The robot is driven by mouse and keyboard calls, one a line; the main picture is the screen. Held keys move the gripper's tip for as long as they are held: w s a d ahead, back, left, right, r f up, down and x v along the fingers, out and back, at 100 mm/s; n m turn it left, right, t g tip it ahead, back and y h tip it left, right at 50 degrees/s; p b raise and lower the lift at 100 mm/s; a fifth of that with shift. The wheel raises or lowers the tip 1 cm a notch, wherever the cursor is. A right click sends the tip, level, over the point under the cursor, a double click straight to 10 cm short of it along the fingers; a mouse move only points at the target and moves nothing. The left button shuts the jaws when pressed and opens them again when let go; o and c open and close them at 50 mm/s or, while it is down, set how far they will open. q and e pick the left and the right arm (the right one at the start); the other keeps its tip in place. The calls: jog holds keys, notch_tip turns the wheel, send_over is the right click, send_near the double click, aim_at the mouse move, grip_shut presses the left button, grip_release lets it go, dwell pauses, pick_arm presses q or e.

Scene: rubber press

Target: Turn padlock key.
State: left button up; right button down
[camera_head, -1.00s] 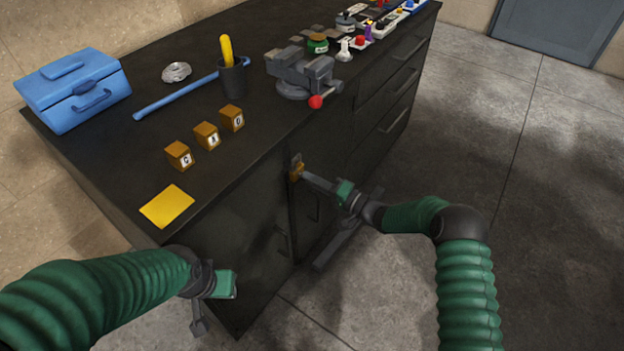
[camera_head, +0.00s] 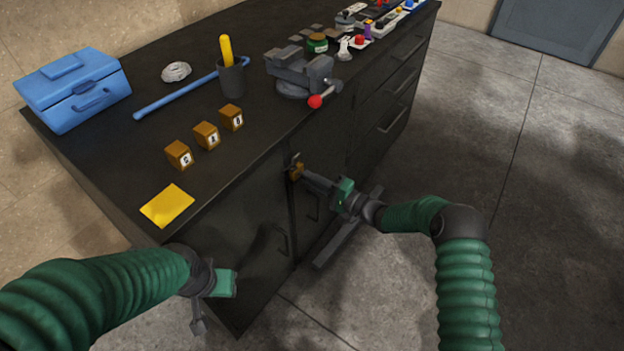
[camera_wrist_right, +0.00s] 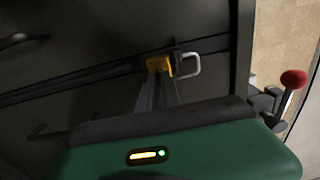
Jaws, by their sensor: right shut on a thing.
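The brass padlock (camera_head: 296,172) hangs on the front of the dark cabinet, just below the worktop edge. In the right wrist view the yellow padlock body (camera_wrist_right: 157,65) lies above my fingertips, and its grey shackle (camera_wrist_right: 189,65) shows to its right. My right gripper (camera_head: 305,177) reaches the padlock from the right, with its fingers shut at the padlock's face. The key is hidden between the fingers (camera_wrist_right: 157,86), so its angle cannot be seen. My left gripper (camera_head: 198,322) hangs low at the cabinet's near left corner, away from the padlock; its jaw opening is unclear.
The cabinet doors have dark handles (camera_head: 283,244). On the worktop (camera_head: 130,160) are a blue toolbox (camera_head: 72,92), a yellow sheet (camera_head: 167,206), lettered blocks (camera_head: 207,136), a dark cup (camera_head: 231,79) and a vise (camera_head: 298,72) with a red-tipped handle. The floor at right is clear.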

jog(key=c, duration=1.5)
grip_release()
jog(key=shift+f, duration=0.2)
jog(key=shift+c, duration=0.2)
jog(key=shift+r, duration=0.1)
jog(key=p+v, duration=0.2)
jog(key=v, duration=1.4)
jog(key=shift+s+d, duration=0.2)
jog(key=shift+d, duration=0.2)
